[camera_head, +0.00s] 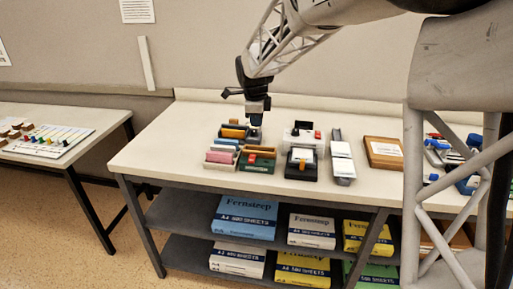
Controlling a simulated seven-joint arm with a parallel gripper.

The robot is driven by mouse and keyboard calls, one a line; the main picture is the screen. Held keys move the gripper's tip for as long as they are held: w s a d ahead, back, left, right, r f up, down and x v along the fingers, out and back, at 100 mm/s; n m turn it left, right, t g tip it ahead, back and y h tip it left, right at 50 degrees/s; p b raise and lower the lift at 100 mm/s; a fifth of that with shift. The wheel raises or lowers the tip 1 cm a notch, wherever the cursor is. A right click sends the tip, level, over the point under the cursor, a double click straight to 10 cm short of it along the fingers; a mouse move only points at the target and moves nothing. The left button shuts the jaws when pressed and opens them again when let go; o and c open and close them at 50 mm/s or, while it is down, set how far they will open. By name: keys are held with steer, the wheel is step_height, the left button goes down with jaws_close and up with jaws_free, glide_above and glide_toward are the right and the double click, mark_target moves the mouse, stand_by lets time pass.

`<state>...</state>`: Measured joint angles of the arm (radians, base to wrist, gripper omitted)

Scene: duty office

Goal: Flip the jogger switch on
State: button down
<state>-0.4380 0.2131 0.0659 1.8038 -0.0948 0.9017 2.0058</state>
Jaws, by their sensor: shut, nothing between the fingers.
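My gripper (255,121) points down over the back of the main table, behind a cluster of small items. It is shut and empty. No label reading "jogger" can be made out. A white device (295,141) with a dark part on top and a small red part (317,134) stands right of my gripper, apart from it. A green box (256,168) with a red piece on top stands in front of my gripper. A switch and its position are too small to tell.
A black device with a white sheet (301,155), a long grey device (342,164) and a wooden tray (372,158) stand to the right. Pink (219,157) and orange (234,132) blocks crowd the left. The table's left end (165,150) is clear. Paper packs (245,218) fill the shelves below.

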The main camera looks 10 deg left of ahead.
mark_target(253, 155)
steer(key=shift+w+a+f+m, duration=0.15)
steer(key=shift+w+a+f, duration=0.15)
steer(key=shift+a, duration=0.2)
steer(key=shift+w+a+f+m, duration=0.15)
steer(key=shift+w+a, duration=0.1)
steer(key=shift+a, duration=0.25)
steer(key=shift+f, duration=0.1)
steer(key=shift+w+f, duration=0.4)
steer(key=shift+f, duration=1.85)
steer(key=shift+w+f, duration=0.45)
steer(key=shift+f, duration=1.85)
steer(key=shift+w+f, duration=0.4)
steer(key=shift+f, duration=1.85)
steer(key=shift+f, duration=0.1)
